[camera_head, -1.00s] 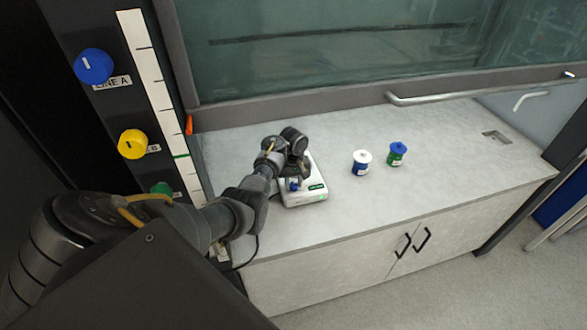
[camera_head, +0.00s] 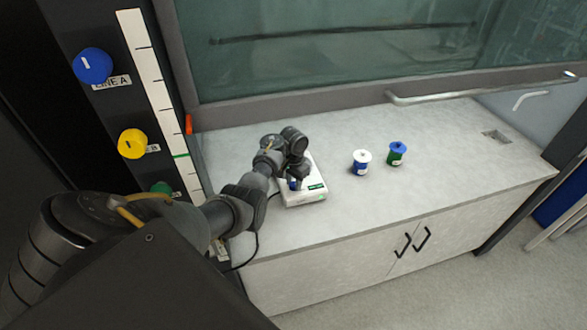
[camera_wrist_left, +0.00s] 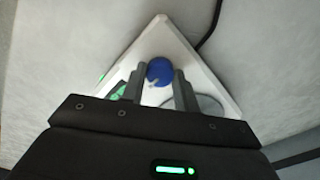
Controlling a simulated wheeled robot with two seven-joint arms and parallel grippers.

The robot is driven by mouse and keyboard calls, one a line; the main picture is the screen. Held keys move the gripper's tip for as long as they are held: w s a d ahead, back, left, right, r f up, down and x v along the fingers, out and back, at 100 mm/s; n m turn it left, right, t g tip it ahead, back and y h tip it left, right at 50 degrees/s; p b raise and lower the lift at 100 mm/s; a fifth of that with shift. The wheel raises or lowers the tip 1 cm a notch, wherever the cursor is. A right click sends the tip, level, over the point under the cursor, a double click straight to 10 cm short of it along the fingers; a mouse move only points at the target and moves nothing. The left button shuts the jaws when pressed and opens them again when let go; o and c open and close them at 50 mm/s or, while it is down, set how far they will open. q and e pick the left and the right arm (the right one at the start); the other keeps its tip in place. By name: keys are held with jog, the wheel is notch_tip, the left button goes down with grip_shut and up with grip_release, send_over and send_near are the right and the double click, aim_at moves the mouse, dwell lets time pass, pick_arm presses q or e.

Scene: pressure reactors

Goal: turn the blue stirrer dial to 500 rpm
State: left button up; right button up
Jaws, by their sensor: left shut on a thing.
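The blue stirrer dial (camera_wrist_left: 159,71) sits on the white stirrer (camera_wrist_left: 200,75), with a pale mark on its face. In the head view the dial (camera_head: 294,184) shows small at the stirrer's (camera_head: 312,195) front, under my gripper. My left gripper (camera_wrist_left: 160,78) is shut on the dial, one finger on each side of it. In the head view the left gripper (camera_head: 295,180) points down over the stirrer, and the arm hides part of it. The number the dial's mark points to is too small to read. My right gripper is not in view.
A white-lidded jar (camera_head: 361,162) and a blue-lidded green jar (camera_head: 397,153) stand to the right on the grey bench (camera_head: 440,180). Blue (camera_head: 93,66) and yellow (camera_head: 132,144) knobs sit on the dark panel at left. A raised glass sash is behind.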

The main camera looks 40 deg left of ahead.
pick_arm(q)
jog(key=m, duration=0.5)
jog(key=shift+m, duration=0.3)
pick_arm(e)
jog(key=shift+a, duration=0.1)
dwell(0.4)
pick_arm(q)
jog(key=o, duration=1)
jog(key=shift+c, duration=0.2)
